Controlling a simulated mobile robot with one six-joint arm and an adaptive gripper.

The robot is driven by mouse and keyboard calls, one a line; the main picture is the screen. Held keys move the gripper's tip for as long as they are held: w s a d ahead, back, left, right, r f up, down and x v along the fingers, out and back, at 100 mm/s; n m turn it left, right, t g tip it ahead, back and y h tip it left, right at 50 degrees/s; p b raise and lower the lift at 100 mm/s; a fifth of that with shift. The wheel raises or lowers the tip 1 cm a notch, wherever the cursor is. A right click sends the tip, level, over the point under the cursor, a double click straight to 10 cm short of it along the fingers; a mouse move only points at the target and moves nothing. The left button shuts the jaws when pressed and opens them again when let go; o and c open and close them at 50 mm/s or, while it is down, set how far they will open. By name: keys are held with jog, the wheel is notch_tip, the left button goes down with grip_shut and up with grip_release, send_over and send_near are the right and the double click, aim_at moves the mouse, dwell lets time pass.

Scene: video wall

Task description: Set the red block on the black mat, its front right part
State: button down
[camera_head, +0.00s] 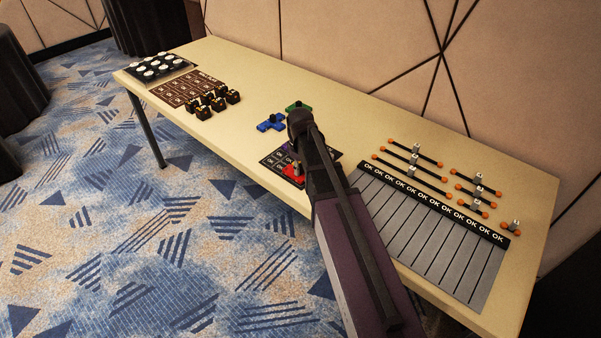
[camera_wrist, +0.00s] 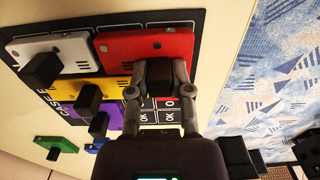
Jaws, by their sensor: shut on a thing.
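The red block (camera_head: 293,171) is a flat plate with a dark knob. My gripper (camera_head: 298,164) is shut on that knob, and the fingers also show in the wrist view (camera_wrist: 158,82). The red block (camera_wrist: 146,48) is over the front part of the black mat (camera_head: 270,161), near the mat's dark border (camera_wrist: 204,28). I cannot tell whether it touches the mat. Beside it in the wrist view are a white block (camera_wrist: 35,48), a yellow block (camera_wrist: 78,58) and a purple block (camera_wrist: 88,112). My arm hides much of the mat in the head view.
A blue block (camera_head: 270,125) and a green block (camera_head: 298,107) lie behind the mat. To the right is a grey slatted panel (camera_head: 430,240) marked OK, with orange-ended rods behind it. Black-and-yellow pieces (camera_head: 212,99) and a brown mat (camera_head: 186,88) are at the left.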

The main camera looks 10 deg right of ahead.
aim_at(300, 166)
jog(key=shift+f, duration=0.1)
dwell(0.3)
jog(key=shift+f, duration=0.15)
jog(key=c, duration=0.5)
grip_release()
jog(key=shift+c, duration=0.2)
notch_tip(300, 166, up, 12)
jog(key=p, duration=1.2)
jog(key=shift+r, duration=0.2)
jog(key=s+m, duration=0.7)
jog(key=s, duration=0.9)
